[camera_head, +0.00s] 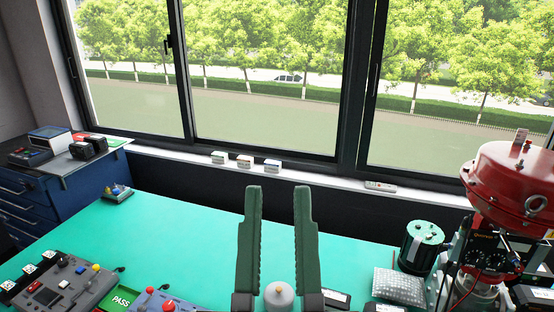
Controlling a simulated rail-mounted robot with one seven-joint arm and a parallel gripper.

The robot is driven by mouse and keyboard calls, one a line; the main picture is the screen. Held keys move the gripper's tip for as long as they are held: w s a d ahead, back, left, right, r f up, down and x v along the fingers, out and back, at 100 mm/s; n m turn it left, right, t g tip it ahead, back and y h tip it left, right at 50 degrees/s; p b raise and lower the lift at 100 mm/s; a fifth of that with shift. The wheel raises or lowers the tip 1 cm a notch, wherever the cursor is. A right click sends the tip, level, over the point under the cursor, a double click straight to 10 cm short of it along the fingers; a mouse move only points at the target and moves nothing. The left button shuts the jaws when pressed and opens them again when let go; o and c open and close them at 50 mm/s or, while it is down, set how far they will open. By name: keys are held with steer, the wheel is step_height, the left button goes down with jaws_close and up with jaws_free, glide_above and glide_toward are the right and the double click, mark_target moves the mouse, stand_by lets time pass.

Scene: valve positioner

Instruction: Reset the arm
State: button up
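My gripper (278,232) points up in the lower middle of the head view, in front of the green workbench (180,240). Its two dark green, serrated fingers stand apart with nothing between their tips. A pale, round-topped object with a small knob (279,297) shows low between the fingers; I cannot tell whether it is part of my gripper. The rest of my arm is out of view.
A red valve actuator (505,185) stands at the right, with a dark cylinder (421,246) and a clear bubbled pack (399,288) beside it. A control box (62,285) sits at the lower left. Small boxes (245,161) line the windowsill. The bench's middle is clear.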

step_height(320, 180, up, 34)
steer(key=p, duration=3.1)
steer(key=shift+a, duration=0.2)
